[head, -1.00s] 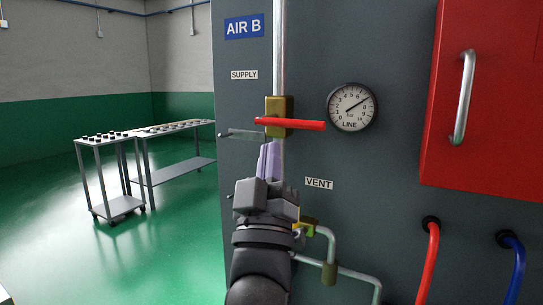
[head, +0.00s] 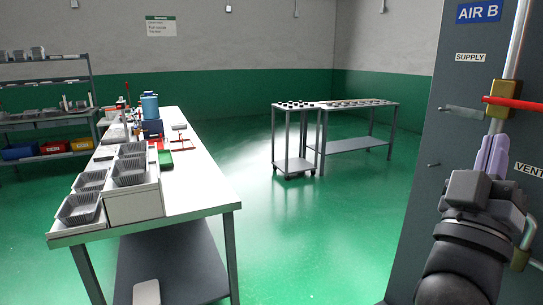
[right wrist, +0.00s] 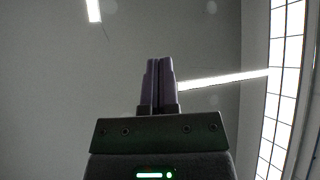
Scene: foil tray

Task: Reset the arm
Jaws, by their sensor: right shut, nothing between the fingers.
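My right gripper (head: 491,158) is at the right side of the head view, pointing up in front of the grey air panel (head: 430,130). Its pale purple fingers are together with nothing between them. The right wrist view also shows the closed fingers (right wrist: 160,88) against a plain grey surface and bright lights. A red valve handle (head: 515,103) lies level just above the fingertips in the head view; I cannot tell whether they touch it. My left gripper is not in view.
A white workbench (head: 198,190) with foil trays (head: 130,172) stands at the left. A grey cart (head: 296,164) and a long table (head: 360,146) stand behind. A shelf rack (head: 45,124) is at the far left. Green floor is clear between bench and panel.

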